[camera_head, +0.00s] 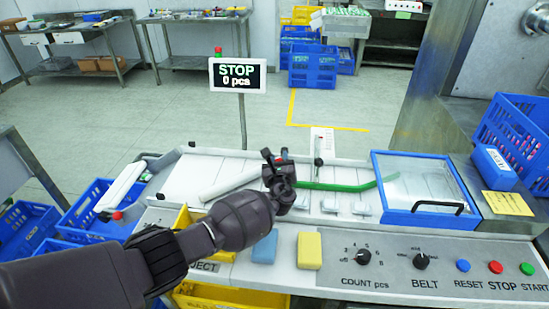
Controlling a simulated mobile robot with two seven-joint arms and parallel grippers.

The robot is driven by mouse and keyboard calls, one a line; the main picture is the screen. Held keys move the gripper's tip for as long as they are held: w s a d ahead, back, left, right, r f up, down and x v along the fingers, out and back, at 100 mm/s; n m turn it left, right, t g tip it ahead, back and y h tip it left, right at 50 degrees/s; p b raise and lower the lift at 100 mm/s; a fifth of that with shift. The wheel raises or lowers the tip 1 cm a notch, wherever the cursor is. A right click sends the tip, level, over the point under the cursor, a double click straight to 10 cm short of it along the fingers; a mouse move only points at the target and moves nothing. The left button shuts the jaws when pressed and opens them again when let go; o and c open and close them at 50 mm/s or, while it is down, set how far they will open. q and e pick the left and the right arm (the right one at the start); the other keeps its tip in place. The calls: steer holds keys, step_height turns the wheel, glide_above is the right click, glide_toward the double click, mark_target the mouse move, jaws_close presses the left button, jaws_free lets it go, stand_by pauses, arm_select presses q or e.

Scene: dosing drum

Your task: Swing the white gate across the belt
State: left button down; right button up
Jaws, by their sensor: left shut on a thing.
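The white gate (229,185) is a pale bar lying slantwise over the white belt surface, its right end meeting my left gripper. My left gripper (281,170) is shut at that end of the gate, with a little red showing between its fingertips. The fingers hide the exact place of the grip. The belt (200,172) runs left to right behind the control panel. A green curved guide (340,187) starts just right of the gripper. My right gripper is out of view.
A blue-framed clear lid (418,190) stands at the right. Yellow (310,250) and blue (264,248) blocks lie before the belt, beside the control panel (440,268). A STOP display (237,76) rises behind. Blue crates (95,205) stand at left.

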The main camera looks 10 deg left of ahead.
arm_select(q)
steer(key=shift+d+f+n+y, duration=0.1)
steer(key=shift+d+n+y, duration=0.1)
steer(key=shift+n+y, duration=0.15)
steer(key=shift+y, duration=0.25)
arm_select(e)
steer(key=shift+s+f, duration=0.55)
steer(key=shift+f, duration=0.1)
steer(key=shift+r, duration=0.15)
